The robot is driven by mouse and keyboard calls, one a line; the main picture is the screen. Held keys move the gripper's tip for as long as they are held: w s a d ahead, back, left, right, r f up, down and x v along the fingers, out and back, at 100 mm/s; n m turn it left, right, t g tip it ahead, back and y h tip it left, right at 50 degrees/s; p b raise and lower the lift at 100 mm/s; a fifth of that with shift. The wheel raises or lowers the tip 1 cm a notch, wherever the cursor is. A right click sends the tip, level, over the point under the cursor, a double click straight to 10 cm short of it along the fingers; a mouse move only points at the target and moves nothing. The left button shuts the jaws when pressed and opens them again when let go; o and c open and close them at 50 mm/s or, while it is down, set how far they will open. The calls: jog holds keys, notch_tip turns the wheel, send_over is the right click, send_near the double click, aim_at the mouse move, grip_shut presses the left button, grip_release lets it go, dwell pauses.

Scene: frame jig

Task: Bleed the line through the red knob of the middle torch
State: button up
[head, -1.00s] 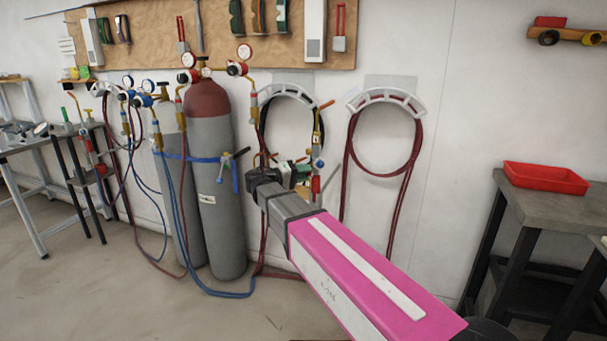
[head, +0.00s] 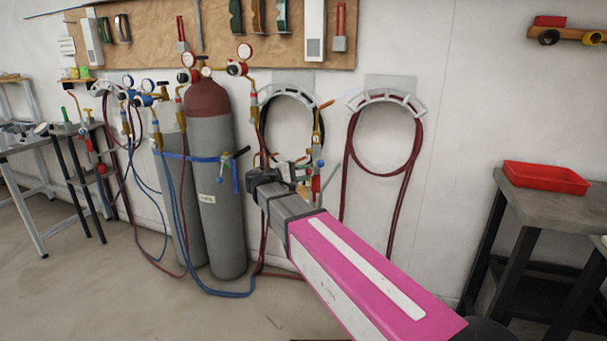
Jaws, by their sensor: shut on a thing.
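The middle torch (head: 317,145) hangs upright on the wall beside the middle hose holder (head: 284,92). It has a brass and dark upper tube, a blue knob (head: 320,163) on its right side and a red lower part (head: 316,184). My gripper (head: 302,170) reaches in from the front, at the torch's left side at valve height. It is shut on the red knob there, which the jaws and wrist hide from this view. The fingertips are small and dark, so the exact contact cannot be made out.
Two gas cylinders, one with a dark red top (head: 208,100), stand left of my gripper with blue and red hoses. Another torch (head: 88,145) hangs far left. A right holder (head: 388,97) carries a looped red hose. A bench with a red tray (head: 545,178) stands right.

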dwell(0.3)
jog(key=o, duration=0.9)
jog(key=v, duration=1.1)
jog(key=shift+d, duration=0.15)
